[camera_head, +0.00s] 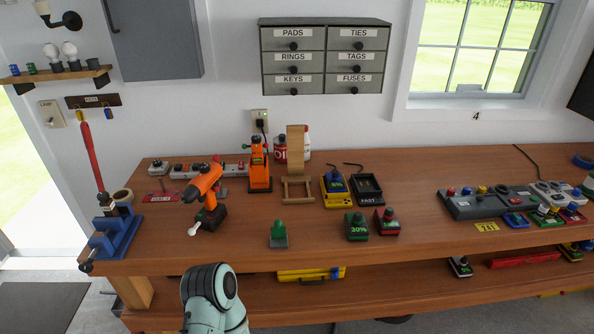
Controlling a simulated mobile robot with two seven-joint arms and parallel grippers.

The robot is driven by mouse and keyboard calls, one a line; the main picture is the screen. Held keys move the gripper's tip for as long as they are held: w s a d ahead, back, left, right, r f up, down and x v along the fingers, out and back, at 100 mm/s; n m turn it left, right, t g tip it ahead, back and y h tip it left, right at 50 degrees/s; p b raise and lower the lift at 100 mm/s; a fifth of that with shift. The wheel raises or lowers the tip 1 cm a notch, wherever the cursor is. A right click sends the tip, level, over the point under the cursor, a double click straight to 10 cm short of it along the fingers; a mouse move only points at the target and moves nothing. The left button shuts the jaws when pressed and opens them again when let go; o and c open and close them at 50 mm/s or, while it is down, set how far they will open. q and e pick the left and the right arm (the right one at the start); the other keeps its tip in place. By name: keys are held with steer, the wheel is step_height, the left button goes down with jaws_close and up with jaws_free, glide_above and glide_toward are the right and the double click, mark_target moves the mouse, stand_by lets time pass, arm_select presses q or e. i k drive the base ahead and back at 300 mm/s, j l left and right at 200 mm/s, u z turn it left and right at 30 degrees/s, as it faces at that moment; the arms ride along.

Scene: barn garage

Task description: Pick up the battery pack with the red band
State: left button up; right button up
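A dark battery pack with a red band and red top (386,223) stands upright near the front edge of the workbench, right of centre. A similar pack with a green band, marked 20% (357,228), stands just left of it, close beside it. Another pack with red on it (573,214) sits at the far right of the bench, beside packs with blue (515,221) and green (545,216). Neither of my grippers shows. Only a rounded pale-green and black part of my arm rises at the bottom left, in front of the bench.
The wooden workbench (330,254) holds an orange drill (204,190), a blue vise (114,232), a yellow charger (337,191), a black charger marked FAST (367,188) and a grey station (487,203). Bare wood lies between the packs and the grey station. A lower shelf holds several items.

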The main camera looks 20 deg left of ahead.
mark_target(387, 224)
steer(key=i+z, duration=0.2)
steer(key=z, duration=0.25)
steer(key=i+z, duration=0.25)
steer(key=z, duration=0.15)
